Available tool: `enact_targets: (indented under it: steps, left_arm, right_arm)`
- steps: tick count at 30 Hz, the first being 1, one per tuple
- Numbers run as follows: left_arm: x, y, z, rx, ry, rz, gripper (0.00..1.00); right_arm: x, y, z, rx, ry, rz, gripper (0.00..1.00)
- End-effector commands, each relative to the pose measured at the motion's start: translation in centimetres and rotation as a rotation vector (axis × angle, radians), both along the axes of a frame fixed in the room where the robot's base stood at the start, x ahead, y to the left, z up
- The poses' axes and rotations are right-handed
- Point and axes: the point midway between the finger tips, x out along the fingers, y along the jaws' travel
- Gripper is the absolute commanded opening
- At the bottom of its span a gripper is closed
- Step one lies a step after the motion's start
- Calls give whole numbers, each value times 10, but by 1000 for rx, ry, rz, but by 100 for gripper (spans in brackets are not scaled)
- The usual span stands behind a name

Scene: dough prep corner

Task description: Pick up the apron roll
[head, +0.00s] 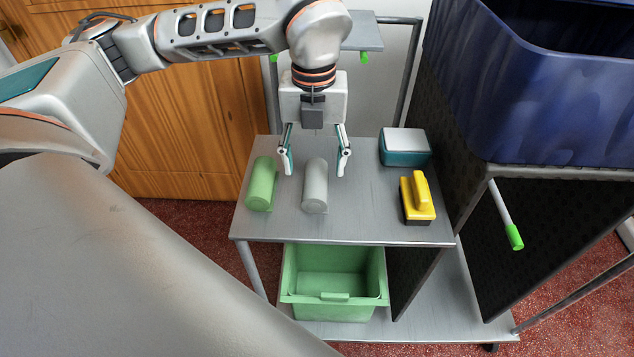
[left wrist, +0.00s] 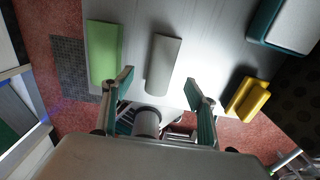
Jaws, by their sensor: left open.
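Two rolls lie side by side on the grey cart top (head: 350,225): a light grey roll (head: 315,190) and a green roll (head: 262,185). The frames do not show a label telling which one is the apron roll. My left gripper (head: 314,166) points down, open and empty, above the far part of the grey roll, with one finger on each side of it. In the left wrist view the grey roll (left wrist: 163,64) lies between and beyond the open fingers (left wrist: 160,78), and the green roll (left wrist: 104,53) lies to the left. My right gripper is not in view.
A teal box with a grey top (head: 404,148) and a yellow-handled block (head: 417,198) stand on the cart's right side. A green bin (head: 335,290) sits on the lower shelf. A large dark blue container (head: 560,110) rises at the right. A wooden cabinet (head: 190,140) stands behind.

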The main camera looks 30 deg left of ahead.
Motion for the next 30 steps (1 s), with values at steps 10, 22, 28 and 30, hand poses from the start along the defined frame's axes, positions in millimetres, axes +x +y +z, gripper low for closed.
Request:
enact_targets:
  steps: [10,22,28,30]
  left_arm:
    - [4,2,-45,-1,4,0,58]
    - [5,2,-53,-2,1,-1,45]
    - [5,2,-53,-2,1,-1,15]
    - [5,2,-53,-2,1,-1,15]
  right_arm:
    - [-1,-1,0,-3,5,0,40]
    - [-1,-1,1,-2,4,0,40]
    - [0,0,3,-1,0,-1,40]
    - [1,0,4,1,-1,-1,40]
